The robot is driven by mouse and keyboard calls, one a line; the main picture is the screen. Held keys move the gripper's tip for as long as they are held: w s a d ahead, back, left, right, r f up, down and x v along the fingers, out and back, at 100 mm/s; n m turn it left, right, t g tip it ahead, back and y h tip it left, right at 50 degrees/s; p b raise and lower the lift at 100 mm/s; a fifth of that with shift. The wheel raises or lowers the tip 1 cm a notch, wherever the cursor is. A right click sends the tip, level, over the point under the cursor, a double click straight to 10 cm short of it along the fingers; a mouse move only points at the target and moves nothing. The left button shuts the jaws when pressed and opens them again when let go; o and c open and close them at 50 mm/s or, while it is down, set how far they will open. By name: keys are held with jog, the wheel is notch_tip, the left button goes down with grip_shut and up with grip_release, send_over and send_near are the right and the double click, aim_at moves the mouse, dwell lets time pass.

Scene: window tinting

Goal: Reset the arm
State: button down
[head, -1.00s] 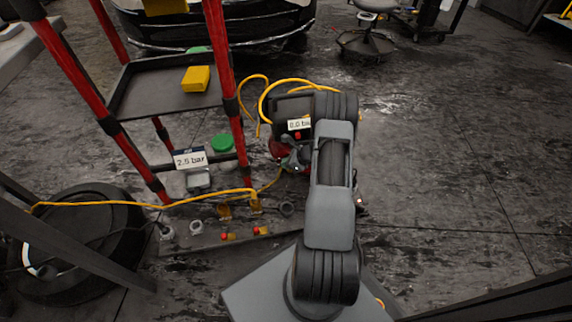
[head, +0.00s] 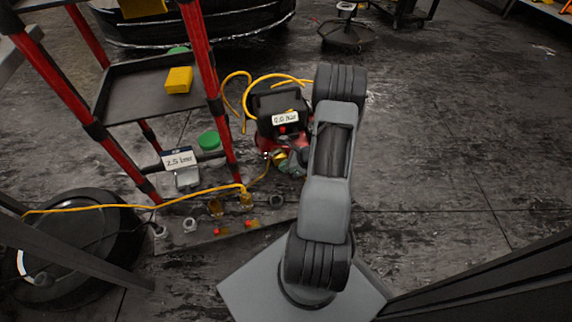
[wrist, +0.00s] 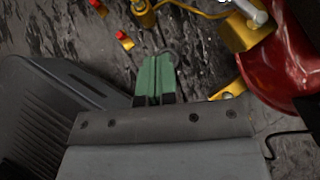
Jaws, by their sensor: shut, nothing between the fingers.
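My gripper (wrist: 155,78) shows in the wrist view as two green fingers pressed together, with nothing between them. They are over the dark floor, left of a red rounded tank (wrist: 278,68) and a brass fitting (wrist: 243,34). In the head view my grey arm bends forward over the floor. Its forward end is right of the compressor (head: 280,103), whose white label seems to read 0.0 bar. A small greenish part low beside the compressor may be my gripper, but the arm partly hides that area.
A red-framed cart (head: 130,95) stands at left, with a yellow block (head: 179,80) on its shelf. A yellow hose (head: 130,207) crosses a low board (head: 170,242) with small fittings. A tire (head: 85,235) lies at lower left. The floor at right is clear.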

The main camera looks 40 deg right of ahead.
jog(key=shift+s+r, duration=0.25)
dwell(0.5)
jog(key=a+r+n+g+p, duration=0.1)
jog(key=a+r+n+p, duration=0.4)
jog(key=r, duration=0.6)
jog(key=a+r+n+g+p, duration=0.2)
jog(key=a+r+n+p, duration=0.3)
jog(key=r, duration=0.6)
jog(key=a+r+n+g+p, duration=0.1)
jog(key=a+r+n+p, duration=0.25)
jog(key=r+p, duration=0.55)
jog(key=s+a+r+n+h+p, duration=0.2)
jog(key=s+r+n+p, duration=0.1)
jog(key=r, duration=0.7)
jog(key=s+a+r+n+h+p, duration=0.1)
jog(key=s+a+r+n+p, duration=0.1)
jog(key=r+n+p, duration=0.4)
jog(key=s+a+r+n+h+p, duration=0.2)
jog(key=s+r+n+p, duration=0.3)
jog(key=r, duration=0.9)
jog(key=shift+a+r+n+t+h, duration=0.3)
jog(key=shift+r+n, duration=0.1)
jog(key=shift+n, duration=0.15)
jog(key=shift+d, duration=0.1)
